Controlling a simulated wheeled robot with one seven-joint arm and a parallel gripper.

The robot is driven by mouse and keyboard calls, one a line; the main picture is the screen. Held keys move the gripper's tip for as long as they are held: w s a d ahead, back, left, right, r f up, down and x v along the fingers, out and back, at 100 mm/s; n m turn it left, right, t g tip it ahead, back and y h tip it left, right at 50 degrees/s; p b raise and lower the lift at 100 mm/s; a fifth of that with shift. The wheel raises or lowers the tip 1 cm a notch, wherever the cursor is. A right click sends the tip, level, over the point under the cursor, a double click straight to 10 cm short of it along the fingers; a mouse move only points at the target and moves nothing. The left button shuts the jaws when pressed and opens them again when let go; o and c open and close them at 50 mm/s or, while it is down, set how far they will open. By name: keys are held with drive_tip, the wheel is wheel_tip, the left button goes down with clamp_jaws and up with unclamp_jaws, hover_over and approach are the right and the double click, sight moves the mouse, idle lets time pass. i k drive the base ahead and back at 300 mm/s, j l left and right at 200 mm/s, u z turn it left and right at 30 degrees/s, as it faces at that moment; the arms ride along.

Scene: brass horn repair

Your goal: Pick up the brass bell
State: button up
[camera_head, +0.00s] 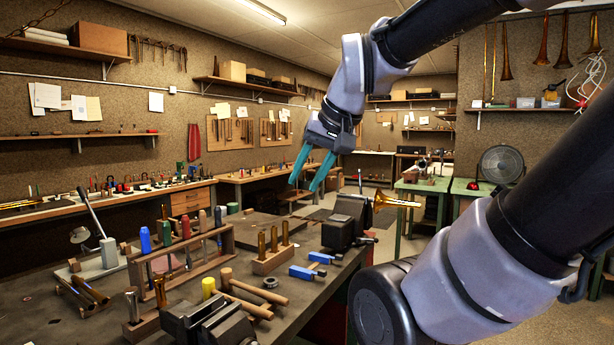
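A brass bell (395,202) sticks out sideways at the right end of the near workbench, beside a dark vise (345,221). Its flared end faces the vise and its narrow end points right. I cannot tell whether the vise holds it. My gripper (304,187) has two teal fingers that are apart, with nothing between them. It hangs in the air, up and to the left of the bell in the picture, fingers pointing down.
The near workbench (230,305) carries a wooden tool rack (186,258), a block with brass rods (272,260), blue-headed hammers (308,271), mallets (250,295) and another vise (207,322). Brass horn parts (541,45) hang on the right wall. Green tables (425,186) stand behind.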

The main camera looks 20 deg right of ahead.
sight(381, 201)
drive_tip(key=z, duration=0.5)
drive_tip(key=i+l+z, duration=0.1)
drive_tip(key=z, duration=0.25)
drive_tip(key=i+z, duration=0.35)
drive_tip(key=i+l+z, duration=0.1)
drive_tip(key=z, duration=0.2)
drive_tip(key=i+j+z, duration=0.1)
drive_tip(key=i, duration=0.35)
drive_tip(key=i+j+z, duration=0.15)
drive_tip(key=i, duration=0.3)
